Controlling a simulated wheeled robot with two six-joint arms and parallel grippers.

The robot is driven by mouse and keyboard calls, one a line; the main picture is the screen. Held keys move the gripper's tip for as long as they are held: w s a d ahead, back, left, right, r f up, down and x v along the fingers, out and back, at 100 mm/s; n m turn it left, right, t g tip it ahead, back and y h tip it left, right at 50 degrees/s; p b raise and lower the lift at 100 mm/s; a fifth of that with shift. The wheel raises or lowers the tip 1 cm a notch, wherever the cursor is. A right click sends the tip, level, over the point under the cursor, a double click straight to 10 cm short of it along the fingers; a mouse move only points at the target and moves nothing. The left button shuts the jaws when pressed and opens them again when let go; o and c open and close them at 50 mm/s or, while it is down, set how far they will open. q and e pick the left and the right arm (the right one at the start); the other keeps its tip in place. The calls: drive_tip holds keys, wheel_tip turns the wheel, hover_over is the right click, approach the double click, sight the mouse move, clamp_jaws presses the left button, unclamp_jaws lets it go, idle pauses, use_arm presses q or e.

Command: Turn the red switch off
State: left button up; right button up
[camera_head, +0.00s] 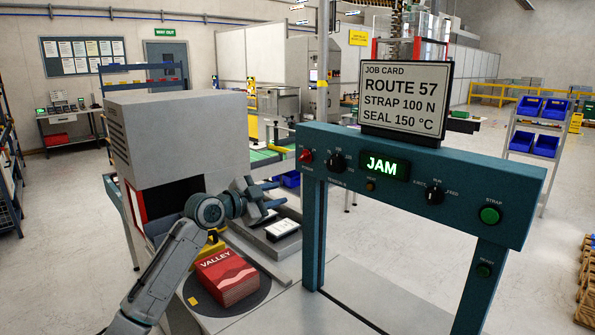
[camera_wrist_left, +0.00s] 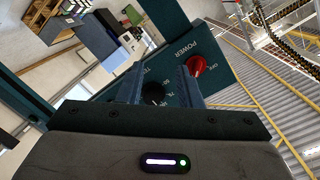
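The red switch (camera_head: 305,156) sits at the left end of the teal control panel (camera_head: 465,190). It also shows in the left wrist view (camera_wrist_left: 197,65), beside the words POWER and OFF; I cannot tell its setting. My left gripper (camera_head: 277,194) is open and empty, below and left of the switch in the head view. In the left wrist view its fingers (camera_wrist_left: 161,72) stand apart, with the red switch just right of the right fingertip. A black knob (camera_wrist_left: 153,93) shows between the fingers. My right gripper is not in view.
The panel also carries a black dial (camera_head: 337,161), a lit JAM display (camera_head: 382,166), another dial (camera_head: 434,194) and a green STRAP button (camera_head: 489,215). A job card (camera_head: 405,97) stands on top. A red VALLEY stack (camera_head: 227,278) lies below my left arm.

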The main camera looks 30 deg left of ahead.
use_arm(q)
drive_tip(key=t, duration=0.1)
approach(301, 158)
drive_tip(key=s, duration=0.2)
drive_tip(key=p+x, duration=0.1)
drive_tip(key=x, duration=0.2)
drive_tip(key=p+x, duration=0.2)
drive_tip(key=x, duration=0.1)
drive_tip(key=p+x, duration=0.2)
drive_tip(key=x, duration=0.1)
drive_tip(key=shift+w+a+r, duration=0.15)
drive_tip(key=shift+w+a, duration=0.05)
drive_tip(key=shift+a, duration=0.15)
drive_tip(key=shift+w+d+f, duration=0.2)
drive_tip(key=shift+w, duration=0.35)
clamp_jaws()
